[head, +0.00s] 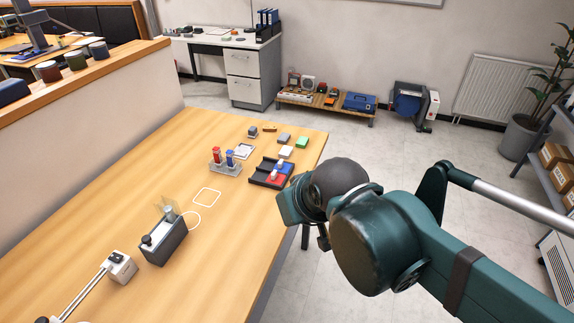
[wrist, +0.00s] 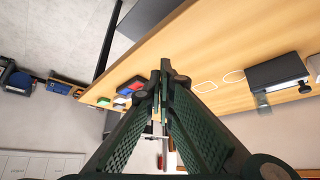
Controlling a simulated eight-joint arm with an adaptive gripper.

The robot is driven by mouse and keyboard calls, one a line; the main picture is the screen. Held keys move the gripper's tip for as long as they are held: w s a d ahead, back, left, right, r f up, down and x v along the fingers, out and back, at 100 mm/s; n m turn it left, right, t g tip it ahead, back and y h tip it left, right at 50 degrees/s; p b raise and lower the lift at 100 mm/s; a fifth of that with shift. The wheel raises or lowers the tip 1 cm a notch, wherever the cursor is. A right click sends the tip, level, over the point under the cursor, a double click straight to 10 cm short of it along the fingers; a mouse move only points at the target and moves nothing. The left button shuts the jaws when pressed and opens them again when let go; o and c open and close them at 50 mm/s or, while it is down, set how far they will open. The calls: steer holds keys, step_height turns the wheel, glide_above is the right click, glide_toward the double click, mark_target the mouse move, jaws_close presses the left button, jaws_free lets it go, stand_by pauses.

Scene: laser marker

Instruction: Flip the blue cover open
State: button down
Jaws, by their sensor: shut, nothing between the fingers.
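A dark base (head: 256,179) near the right edge of the wooden table carries a blue cover (head: 273,180) and a red part (head: 284,168). The blue cover looks lowered onto the base, but it is too small to be sure. In the wrist view the blue cover (wrist: 124,92) and the red part (wrist: 136,86) show small, left of the fingers. My gripper (wrist: 164,72) is shut and empty, apart from the cover. In the head view my arm hides the fingers, off the table's right edge.
A clear rack (head: 226,170) with red and blue upright pieces stands left of the base. Small blocks (head: 302,142) lie behind it. A dark box-shaped device (head: 165,243) stands nearer, by white outlines (head: 207,196). The table's left middle is clear.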

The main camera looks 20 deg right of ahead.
mark_target(288, 169)
steer(key=w+d+r+m+g+y+p, duration=0.1)
steer(key=w+d+r+m+p, duration=0.1)
steer(key=w+d+m+p, duration=0.35)
steer(key=w+d+r+m+g+p, duration=0.2)
steer(key=w+r+m+p, duration=0.15)
steer(key=w+m, duration=0.35)
steer(key=w+d+f+m+y+p, duration=0.1)
steer(key=w+d+f+m+p, duration=0.1)
steer(key=d+m, duration=0.4)
steer(key=w+d+f+m+y+p, duration=0.1)
steer(key=w+d+f+m+p, duration=0.1)
steer(key=w+d+m+p, duration=0.3)
steer(key=shift+d+f+m+g+p, duration=0.4)
steer(key=shift+m+p, duration=0.4)
steer(key=shift+m, duration=0.85)
steer(key=shift+w+a+f, duration=0.1)
steer(key=shift+w, duration=0.1)
steer(key=b+x, duration=0.1)
steer(key=x, duration=0.9)
steer(key=shift+w+a, duration=0.6)
steer(key=shift+a, duration=0.15)
steer(key=shift+w+a, duration=0.65)
steer(key=shift+w, duration=0.1)
